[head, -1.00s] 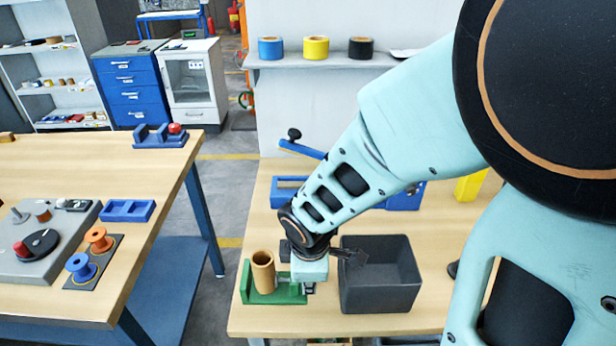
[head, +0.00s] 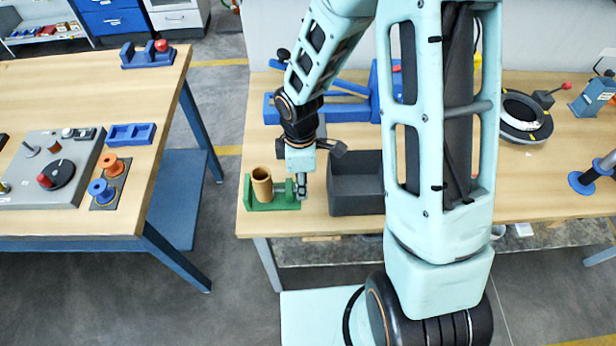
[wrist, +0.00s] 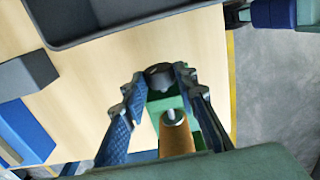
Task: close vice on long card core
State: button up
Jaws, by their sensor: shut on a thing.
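The green vice (head: 284,205) stands near the front left edge of the right-hand bench. The long card core (head: 262,188), a brown tube, stands upright between its jaws. Whether the right jaw touches the core cannot be told. My gripper (head: 302,192) is at the vice's right end, pointing down. In the wrist view, my gripper (wrist: 160,74) has its two blue fingers on either side of the vice's dark round knob (wrist: 158,78), shut on it. The green vice (wrist: 158,103) and the brown core (wrist: 176,138) show just beyond, partly hidden by the gripper body.
A dark grey bin (head: 355,190) stands close right of my gripper. A blue fixture (head: 350,103) lies behind. The left bench (head: 60,225) holds a grey board and spools (head: 103,188); a floor gap separates the benches.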

jog(key=shift+w+r, duration=0.1)
jog(key=shift+w, duration=0.15)
jog(key=shift+w+r+g+p, duration=0.1)
jog(key=shift+r+g+p, duration=0.05)
jog(key=shift+g+p, duration=0.6)
jog(key=shift+w+d+f, duration=0.1)
jog(key=shift+w+f, duration=0.05)
jog(key=shift+f, duration=0.15)
jog(key=shift+w+g, duration=0.15)
jog(key=shift+g, duration=1.1)
jog(key=o, duration=0.7)
jog(key=shift+s+f, duration=0.1)
jog(key=shift+s, duration=0.1)
